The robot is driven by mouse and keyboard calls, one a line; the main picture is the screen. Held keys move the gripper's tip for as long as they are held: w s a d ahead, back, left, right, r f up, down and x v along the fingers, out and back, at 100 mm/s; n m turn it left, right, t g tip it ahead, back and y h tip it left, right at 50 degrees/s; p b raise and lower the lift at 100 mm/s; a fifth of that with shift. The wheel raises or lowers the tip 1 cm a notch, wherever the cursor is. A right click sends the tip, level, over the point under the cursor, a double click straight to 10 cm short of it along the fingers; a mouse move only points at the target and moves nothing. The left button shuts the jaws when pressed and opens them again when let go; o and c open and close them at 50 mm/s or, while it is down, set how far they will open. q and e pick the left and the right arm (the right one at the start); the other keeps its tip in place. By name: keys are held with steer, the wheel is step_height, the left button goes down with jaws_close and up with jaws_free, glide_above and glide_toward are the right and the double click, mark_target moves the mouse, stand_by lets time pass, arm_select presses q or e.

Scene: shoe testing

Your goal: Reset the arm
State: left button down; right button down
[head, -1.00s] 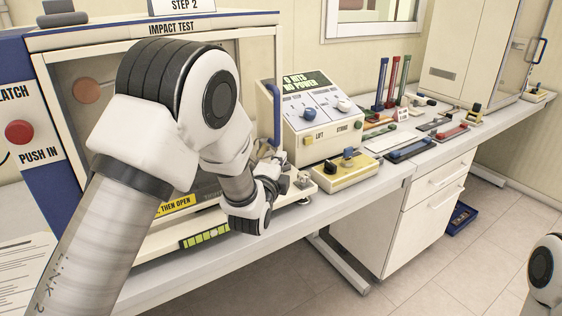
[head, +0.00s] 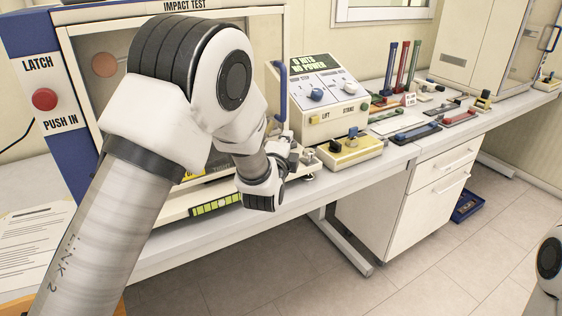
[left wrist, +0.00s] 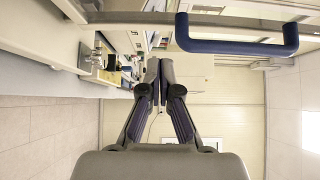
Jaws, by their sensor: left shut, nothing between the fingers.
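My left arm reaches in from the left in the head view, in front of the impact test cabinet (head: 130,28). My left gripper (head: 290,150) is small and partly hidden by its wrist there, near the cabinet's blue handle (head: 281,95). In the left wrist view the left gripper (left wrist: 158,72) is shut, its fingertips together with nothing held. The blue handle (left wrist: 235,45) lies right of and above the fingertips in that view, apart from them. Of my right arm only a white link shows at the head view's right edge; its gripper is out of view.
A control box (head: 320,90) with knobs and a yellow-topped switch block (head: 350,150) stand right of the gripper. Several coloured tools lie farther along the bench. A red latch button (head: 44,99) is at left. The floor (head: 330,285) before the bench is clear.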

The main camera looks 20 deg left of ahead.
arm_select(q)
steer(key=s+b, duration=0.2)
steer(key=s, duration=0.6)
steer(key=s+a+f+n+g, duration=0.1)
steer(key=s+f+g, duration=0.3)
steer(key=f, duration=0.7)
steer(key=s+a+f+n+g, duration=0.15)
steer(key=s+f, duration=0.35)
steer(key=f, duration=0.6)
steer(key=s+f+g, duration=0.4)
steer(key=s+f, duration=0.1)
steer(key=f, duration=0.7)
steer(key=s+f+n+g+h, duration=0.1)
steer(key=s+f+n+g, duration=0.1)
steer(key=s, duration=0.5)
steer(key=s+d+f+n+g+h, duration=0.1)
steer(key=s+f+n+g, duration=0.2)
steer(key=s+n, duration=0.4)
steer(key=s+f+n+g, duration=0.3)
steer(key=s+n, duration=0.2)
steer(key=s, duration=0.3)
steer(key=shift+d+f+h, duration=0.15)
steer(key=shift+f+h, duration=0.25)
steer(key=shift+g, duration=0.25)
